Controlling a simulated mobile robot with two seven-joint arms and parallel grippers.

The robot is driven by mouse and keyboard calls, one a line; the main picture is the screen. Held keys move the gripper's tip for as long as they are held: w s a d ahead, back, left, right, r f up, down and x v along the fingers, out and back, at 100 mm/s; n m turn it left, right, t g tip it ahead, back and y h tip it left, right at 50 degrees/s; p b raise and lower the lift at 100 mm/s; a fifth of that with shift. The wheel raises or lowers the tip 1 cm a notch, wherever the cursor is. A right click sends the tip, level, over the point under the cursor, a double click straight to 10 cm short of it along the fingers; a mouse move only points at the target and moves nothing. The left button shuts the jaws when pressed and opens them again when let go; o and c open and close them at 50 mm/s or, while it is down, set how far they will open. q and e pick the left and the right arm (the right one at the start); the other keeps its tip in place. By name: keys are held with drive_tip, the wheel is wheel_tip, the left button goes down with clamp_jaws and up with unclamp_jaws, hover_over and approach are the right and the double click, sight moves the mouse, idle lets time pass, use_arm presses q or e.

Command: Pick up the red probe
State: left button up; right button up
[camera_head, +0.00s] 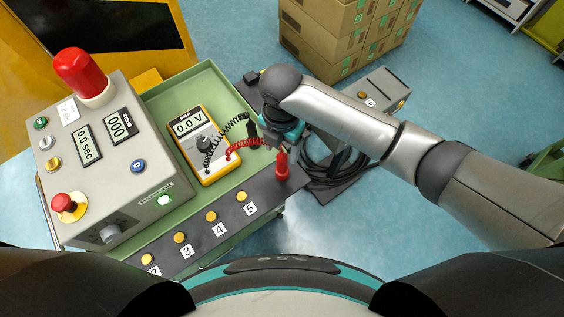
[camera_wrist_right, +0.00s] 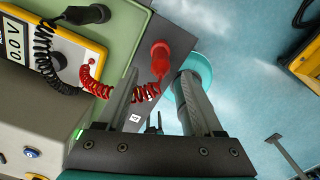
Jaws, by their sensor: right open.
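The red probe (camera_head: 282,165) stands at the right end of the dark strip with numbered yellow buttons. A red coiled cable runs from it to the yellow multimeter (camera_head: 193,137), which reads 0.0 V. In the right wrist view the probe (camera_wrist_right: 160,58) shows just beyond the fingertips, roughly between their lines. My right gripper (camera_wrist_right: 158,85) is open and empty. In the head view the right gripper (camera_head: 277,140) is beside the probe, on its far side, with its fingers partly hidden. I cannot tell whether it touches the probe. My left gripper is not in view.
A grey control box (camera_head: 100,165) with a red lamp and buttons stands at the left of the green tray (camera_head: 185,85). A black coiled cable and plug (camera_head: 252,128) lie near the gripper. Cardboard boxes (camera_head: 345,40) stand behind. Blue floor is open at right.

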sight(282, 157)
wheel_tip(282, 157, down, 5)
drive_tip(key=shift+f+b, duration=0.1)
drive_tip(key=shift+b, duration=0.3)
clamp_jaws()
idle(0.4)
